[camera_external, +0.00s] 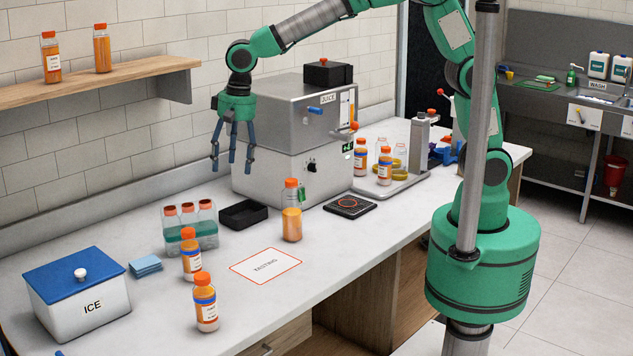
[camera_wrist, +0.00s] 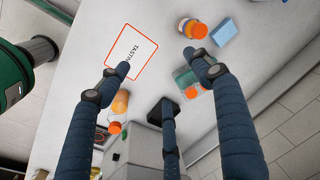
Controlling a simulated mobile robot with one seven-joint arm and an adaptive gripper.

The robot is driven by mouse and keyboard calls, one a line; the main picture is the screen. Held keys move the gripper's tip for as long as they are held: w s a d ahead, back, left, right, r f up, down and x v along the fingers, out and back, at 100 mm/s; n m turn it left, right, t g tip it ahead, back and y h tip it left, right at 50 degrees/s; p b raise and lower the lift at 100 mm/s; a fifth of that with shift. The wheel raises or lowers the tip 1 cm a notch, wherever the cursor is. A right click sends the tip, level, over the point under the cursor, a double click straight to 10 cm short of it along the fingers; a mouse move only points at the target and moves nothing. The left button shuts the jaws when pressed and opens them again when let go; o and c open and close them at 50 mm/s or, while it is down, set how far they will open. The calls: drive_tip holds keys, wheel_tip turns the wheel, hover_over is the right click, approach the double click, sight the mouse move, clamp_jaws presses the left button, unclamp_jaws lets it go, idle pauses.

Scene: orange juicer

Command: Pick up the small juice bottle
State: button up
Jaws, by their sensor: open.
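Several orange juice bottles are in view, and I cannot tell which one the task calls small. Two labelled ones with orange caps stand at the counter's front left, one farther back (camera_external: 191,262) and one nearer (camera_external: 206,312). A plainer, taller bottle (camera_external: 292,224) with a green tag stands by the card; it also shows in the wrist view (camera_wrist: 120,104). Two more labelled bottles (camera_external: 384,170) stand on a tray at right, and two bottles (camera_external: 102,50) on the wall shelf. My gripper (camera_external: 231,165) hangs open and empty above the counter, touching nothing; its fingers show in the wrist view (camera_wrist: 160,72).
A rack of capped bottles (camera_external: 205,238), a black tray (camera_external: 243,215), blue cloths (camera_external: 145,266) and an ice box (camera_external: 80,300) stand on the counter. The steel juicer (camera_external: 290,130) is behind my gripper. A flat tasting card (camera_external: 266,266) lies at the front; counter around it is clear.

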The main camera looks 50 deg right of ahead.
sight(202, 276)
drive_tip(key=shift+m+g+h, duration=0.4)
drive_tip(key=shift+g+h, duration=0.1)
drive_tip(key=shift+h, duration=0.1)
drive_tip(key=s+a+f, duration=0.4)
drive_tip(key=a+f, duration=0.2)
drive_tip(key=a, duration=0.1)
drive_tip(key=s+a+f, duration=0.5)
drive_tip(key=a, duration=0.3)
drive_tip(key=s+a+f, duration=0.4)
drive_tip(key=a+f, duration=0.2)
drive_tip(key=a, duration=0.2)
drive_tip(key=shift+s+a+f, duration=0.1)
drive_tip(key=shift+s+f, duration=0.2)
drive_tip(key=shift+s, duration=0.05)
drive_tip(key=shift+f, duration=0.1)
drive_tip(key=shift+f+b, duration=0.9)
drive_tip(key=shift+f, duration=3.3)
drive_tip(key=shift+f+b, duration=0.9)
drive_tip(key=shift+f, duration=1.75)
